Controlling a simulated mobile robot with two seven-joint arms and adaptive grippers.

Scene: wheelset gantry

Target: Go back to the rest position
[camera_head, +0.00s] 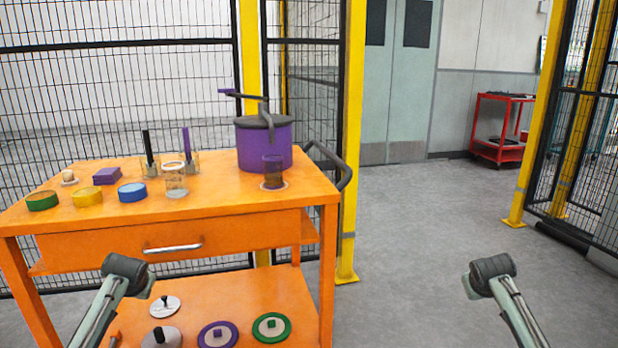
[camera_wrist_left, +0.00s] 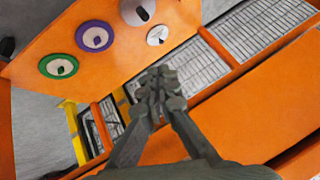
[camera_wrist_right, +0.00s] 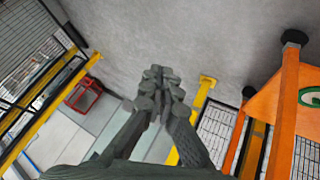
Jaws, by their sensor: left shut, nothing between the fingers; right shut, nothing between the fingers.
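My left gripper (camera_wrist_left: 158,88) is shut and empty in the left wrist view, in front of the orange cart (camera_head: 180,225). My right gripper (camera_wrist_right: 158,85) is shut and empty in the right wrist view, over open grey floor. In the head view both arms come in from the bottom, the left one in front of the cart and the right one to the right of it. The gripper fingers themselves do not show in the head view.
The cart top holds a purple pot (camera_head: 264,145), glasses, and several coloured round pieces. Lids, including a green-rimmed one (camera_head: 271,327), lie on its lower shelf. A yellow post (camera_head: 350,150) and mesh fence stand behind. Floor to the right is clear; a red trolley (camera_head: 498,130) stands far back.

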